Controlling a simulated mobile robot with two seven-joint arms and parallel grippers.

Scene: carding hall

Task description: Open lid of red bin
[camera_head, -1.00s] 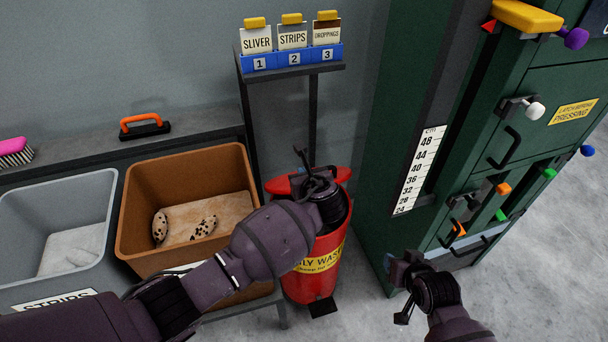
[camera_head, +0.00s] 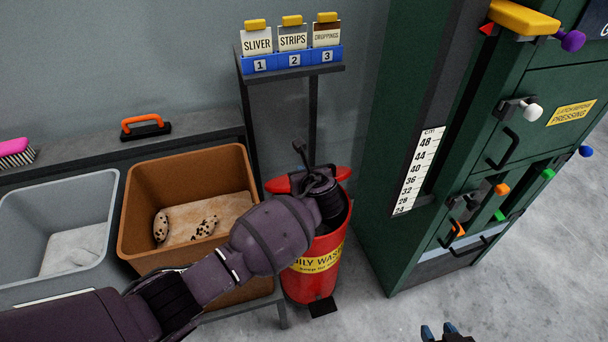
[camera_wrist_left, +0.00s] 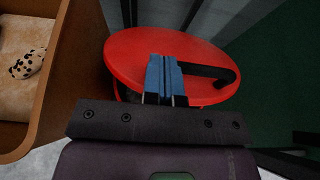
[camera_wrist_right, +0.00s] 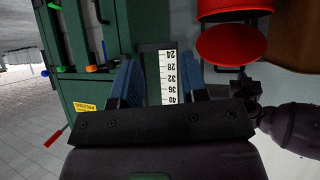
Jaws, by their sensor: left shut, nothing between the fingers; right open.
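The red bin (camera_head: 312,281) stands on the floor with a yellow label. Its red lid (camera_head: 277,185) is partly hidden by my left arm in the head view. In the right wrist view a dark gap shows between the lid (camera_wrist_right: 231,45) and the bin body; its exact tilt is unclear. My left gripper (camera_wrist_left: 164,60) is shut and empty, its blue fingertips over the lid, beside the black handle (camera_wrist_left: 207,72). I cannot tell whether they touch the lid. My right gripper (camera_wrist_right: 152,75) is open and empty; its tips (camera_head: 440,330) show at the head view's bottom edge.
A brown bin (camera_head: 127,222) with speckled pieces and a grey bin (camera_head: 107,205) stand left. A card stand (camera_head: 340,68) rises behind the red bin. A green machine (camera_head: 378,170) with knobs and handles stands right. Bare floor lies in front.

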